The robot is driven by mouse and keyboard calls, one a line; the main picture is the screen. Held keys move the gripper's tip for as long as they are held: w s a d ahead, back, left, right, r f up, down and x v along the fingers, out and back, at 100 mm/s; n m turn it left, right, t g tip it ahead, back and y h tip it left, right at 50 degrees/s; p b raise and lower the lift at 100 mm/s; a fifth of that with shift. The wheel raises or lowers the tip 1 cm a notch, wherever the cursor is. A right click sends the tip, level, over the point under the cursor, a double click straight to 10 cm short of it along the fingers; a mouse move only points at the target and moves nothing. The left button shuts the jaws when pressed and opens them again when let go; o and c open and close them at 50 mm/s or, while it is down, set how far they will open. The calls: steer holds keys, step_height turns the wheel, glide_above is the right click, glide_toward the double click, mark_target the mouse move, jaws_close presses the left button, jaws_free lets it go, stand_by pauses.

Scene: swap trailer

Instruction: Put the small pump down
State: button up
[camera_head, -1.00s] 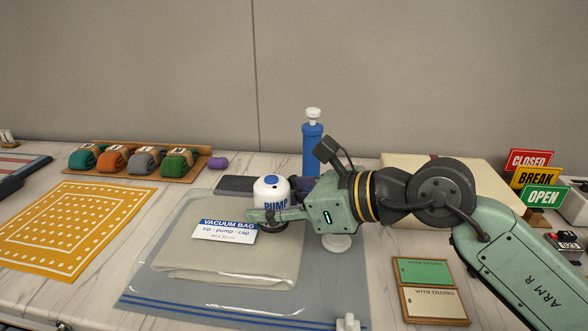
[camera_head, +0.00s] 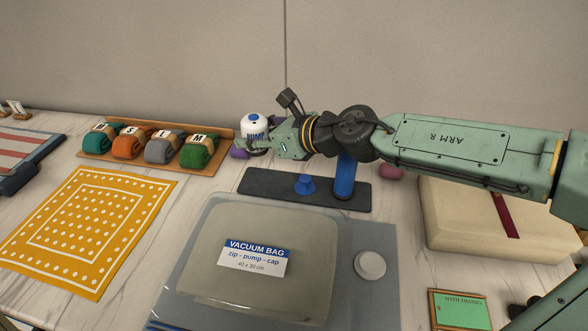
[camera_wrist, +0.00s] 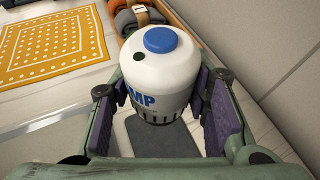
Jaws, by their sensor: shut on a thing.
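The small pump (camera_head: 254,127) is white with a blue button on top and "PUMP" lettering. My gripper (camera_head: 262,146) is shut on it and holds it upright near the right end of the wooden rack. In the wrist view the pump (camera_wrist: 160,75) sits between the two purple-padded fingers. A dark grey mat (camera_head: 262,184) lies below and to the right of the pump; a grey patch of it (camera_wrist: 160,137) shows under the pump in the wrist view. The pump appears to be above the surface, but its exact height is hard to tell.
A blue hand pump (camera_head: 344,178) and a blue piece (camera_head: 305,186) stand on the mat. A cream box (camera_head: 460,220) is right.

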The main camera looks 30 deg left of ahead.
mark_target(260, 181)
step_height(260, 181, down, 9)
steer(key=shift+s+r+p, duration=0.1)
steer(key=shift+r+p, duration=0.05)
steer(key=shift+p, duration=0.85)
steer(key=shift+f+b, duration=0.3)
steer(key=o, duration=1.4)
steer(key=shift+c, duration=0.2)
steer(key=shift+r, duration=0.15)
steer(key=shift+d+r+p, duration=0.1)
steer(key=shift+r+p, duration=0.1)
steer(key=shift+p, duration=0.1)
steer(key=b+v, duration=0.4)
steer(key=v, duration=0.8)
steer(key=shift+f, duration=0.2)
